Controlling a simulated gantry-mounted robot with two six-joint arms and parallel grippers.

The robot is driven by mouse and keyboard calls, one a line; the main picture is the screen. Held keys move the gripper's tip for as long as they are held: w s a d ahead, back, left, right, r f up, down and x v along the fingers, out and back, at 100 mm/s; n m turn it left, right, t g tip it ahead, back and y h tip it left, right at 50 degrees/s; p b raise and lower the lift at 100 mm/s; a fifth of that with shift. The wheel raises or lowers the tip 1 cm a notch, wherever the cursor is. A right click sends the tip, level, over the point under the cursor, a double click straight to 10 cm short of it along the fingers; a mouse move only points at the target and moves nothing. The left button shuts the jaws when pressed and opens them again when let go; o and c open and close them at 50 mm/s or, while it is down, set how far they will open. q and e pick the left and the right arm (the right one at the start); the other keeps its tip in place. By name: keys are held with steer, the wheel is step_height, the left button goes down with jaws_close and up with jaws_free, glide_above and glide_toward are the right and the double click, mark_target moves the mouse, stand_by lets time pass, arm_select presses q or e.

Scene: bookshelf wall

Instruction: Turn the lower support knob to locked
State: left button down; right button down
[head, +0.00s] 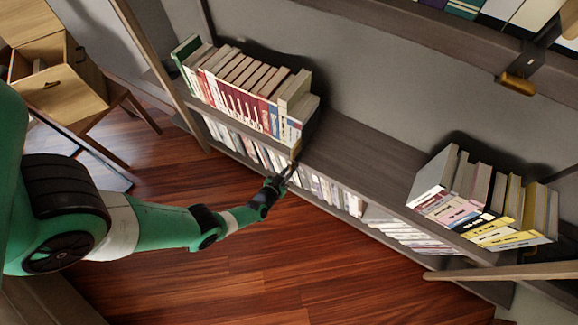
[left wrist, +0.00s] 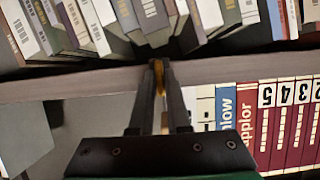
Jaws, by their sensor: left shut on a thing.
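The lower support knob (left wrist: 158,76) is a small brass-yellow piece at the shelf edge, seen between my fingers in the left wrist view. In the head view a bit of brass (head: 296,149) shows at the shelf's front edge, just above my fingertips. My left gripper (head: 291,168) reaches it from the front, with its arm coming in from the left. In the left wrist view the left gripper (left wrist: 159,66) is shut on the knob. Most of the knob is hidden by the fingers, so I cannot tell its turned position. My right gripper is not in view.
A row of books (head: 245,88) stands on the shelf (head: 350,150) just behind the knob. More books fill the lower shelf. Another brass knob (head: 517,83) hangs under the upper shelf. A wooden cabinet (head: 60,95) stands at the far left. The wood floor (head: 250,270) is clear.

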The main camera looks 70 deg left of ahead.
arm_select(q)
steer(key=c, duration=0.9)
jaws_free()
steer(key=shift+s+d+r+p, duration=0.2)
steer(key=shift+s+r+p, duration=0.1)
steer(key=shift+p, duration=0.1)
steer(key=p+v, duration=0.6)
steer(key=v, duration=0.4)
steer(key=shift+s+d, duration=0.25)
steer(key=shift+s, duration=0.05)
